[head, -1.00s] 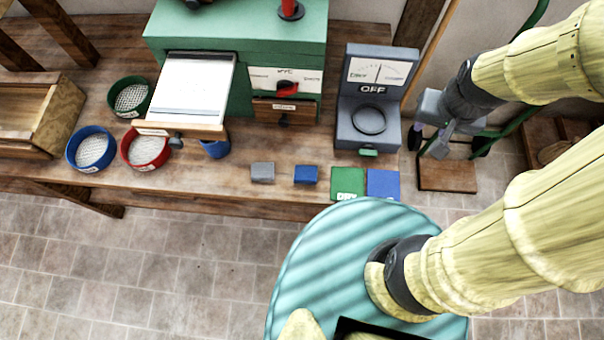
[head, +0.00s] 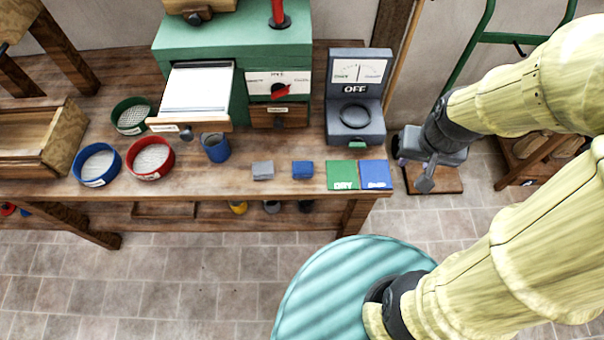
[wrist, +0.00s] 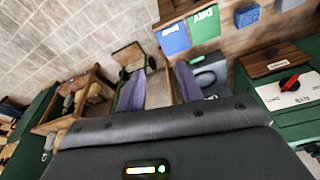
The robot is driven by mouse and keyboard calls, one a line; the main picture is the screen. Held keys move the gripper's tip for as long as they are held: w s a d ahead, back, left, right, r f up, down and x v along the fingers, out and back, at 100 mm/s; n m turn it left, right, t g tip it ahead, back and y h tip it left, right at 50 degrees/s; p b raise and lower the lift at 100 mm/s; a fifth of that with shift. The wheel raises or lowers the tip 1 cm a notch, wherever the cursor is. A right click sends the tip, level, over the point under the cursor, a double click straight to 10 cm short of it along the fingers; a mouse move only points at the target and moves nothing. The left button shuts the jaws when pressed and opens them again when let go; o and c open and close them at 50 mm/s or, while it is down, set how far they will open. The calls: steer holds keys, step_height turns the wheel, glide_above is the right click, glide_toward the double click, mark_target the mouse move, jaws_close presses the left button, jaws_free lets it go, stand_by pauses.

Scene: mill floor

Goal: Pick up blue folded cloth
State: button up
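The blue folded cloth (head: 302,170) lies flat on the wooden bench near its front edge, between a grey folded cloth (head: 263,170) and a green mat marked DRY (head: 341,173). It also shows at the top right of the wrist view (wrist: 247,15). My gripper (head: 425,183) is off to the right of the bench end, well apart from the cloth. In the wrist view its two fingers (wrist: 158,86) stand apart with nothing between them.
A blue mat (head: 375,173) lies at the bench's right front corner (head: 225,184). Behind are a grey meter box marked OFF (head: 355,125) and a green machine (head: 240,42). A blue cup (head: 215,147) and several sieves stand left. The bench front around the cloths is clear.

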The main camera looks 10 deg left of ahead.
steer(key=shift+w, duration=0.1)
steer(key=shift+d, duration=0.3)
steer(key=o, duration=0.6)
steer(key=shift+w+a+f, duration=0.1)
steer(key=shift+a, duration=0.15)
steer(key=shift+c, duration=0.2)
steer(key=o, duration=0.4)
steer(key=shift+n+g, duration=0.3)
steer(key=shift+n, duration=0.5)
steer(key=w+a+f+b, duration=0.1)
steer(key=a, duration=0.3)
steer(key=w+a+f+b, duration=0.1)
steer(key=w+a, duration=0.1)
steer(key=a, duration=0.2)
steer(key=w+a+f+b, duration=0.1)
steer(key=a+f, duration=0.1)
steer(key=a, duration=0.2)
steer(key=shift+w+a, duration=0.3)
steer(key=shift+w, duration=0.05)
steer(key=shift+o, duration=0.2)
steer(key=a+f+b, duration=0.1)
steer(key=a+f, duration=0.1)
steer(key=a, duration=1)
steer(key=shift+s+a+f+n, duration=0.2)
steer(key=shift+a+f+n, duration=0.1)
steer(key=shift+f, duration=0.1)
